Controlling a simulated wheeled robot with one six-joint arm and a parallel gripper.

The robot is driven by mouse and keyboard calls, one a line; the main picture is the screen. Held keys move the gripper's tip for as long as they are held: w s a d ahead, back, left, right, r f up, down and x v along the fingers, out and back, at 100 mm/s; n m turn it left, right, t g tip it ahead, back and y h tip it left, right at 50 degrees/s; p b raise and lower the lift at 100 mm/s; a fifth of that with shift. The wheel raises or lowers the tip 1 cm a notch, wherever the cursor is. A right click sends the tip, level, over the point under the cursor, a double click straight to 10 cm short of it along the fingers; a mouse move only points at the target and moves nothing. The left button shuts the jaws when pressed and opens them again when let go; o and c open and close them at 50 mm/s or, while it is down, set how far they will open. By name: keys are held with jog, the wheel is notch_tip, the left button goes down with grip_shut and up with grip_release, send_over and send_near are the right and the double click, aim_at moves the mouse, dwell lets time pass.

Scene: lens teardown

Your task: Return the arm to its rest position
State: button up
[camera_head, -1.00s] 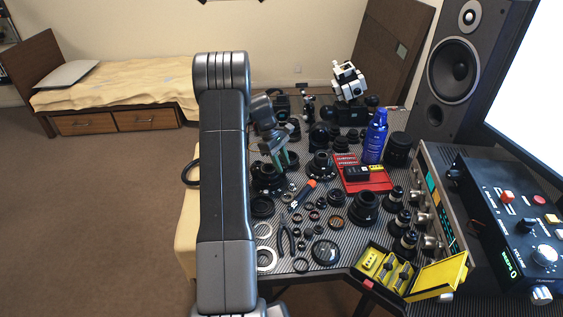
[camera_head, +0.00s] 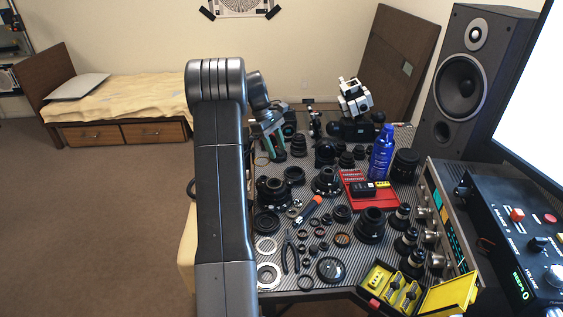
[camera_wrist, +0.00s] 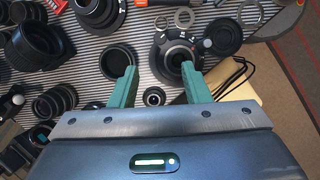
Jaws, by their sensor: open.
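My arm (camera_head: 222,180) stands tall at the left of the table in the head view. My gripper (camera_head: 275,155) hangs from it over the table's left back part, fingers pointing down. In the wrist view my gripper (camera_wrist: 159,72) has its two green fingers apart with nothing held between them. Beyond the fingertips lie a lens part with a dark ring (camera_wrist: 176,57) and a black ring (camera_wrist: 117,61). The fingers seem to be above these parts, not touching them.
The striped table (camera_head: 326,293) is crowded with lens barrels, rings and tools. A blue bottle (camera_head: 381,153), a red tray (camera_head: 372,193) and a yellow box (camera_head: 447,294) stand to the right. A speaker (camera_head: 463,90) stands behind. Open floor (camera_head: 100,220) lies left.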

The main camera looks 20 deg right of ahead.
aim_at(289, 181)
jog(key=shift+v, duration=1)
jog(key=shift+f, duration=0.1)
jog(key=x, duration=1.3)
jog(key=shift+s+d+f+p, duration=0.1)
jog(key=shift+s+f+p, duration=0.1)
jog(key=shift+f+p, duration=0.15)
jog(key=shift+r, duration=0.1)
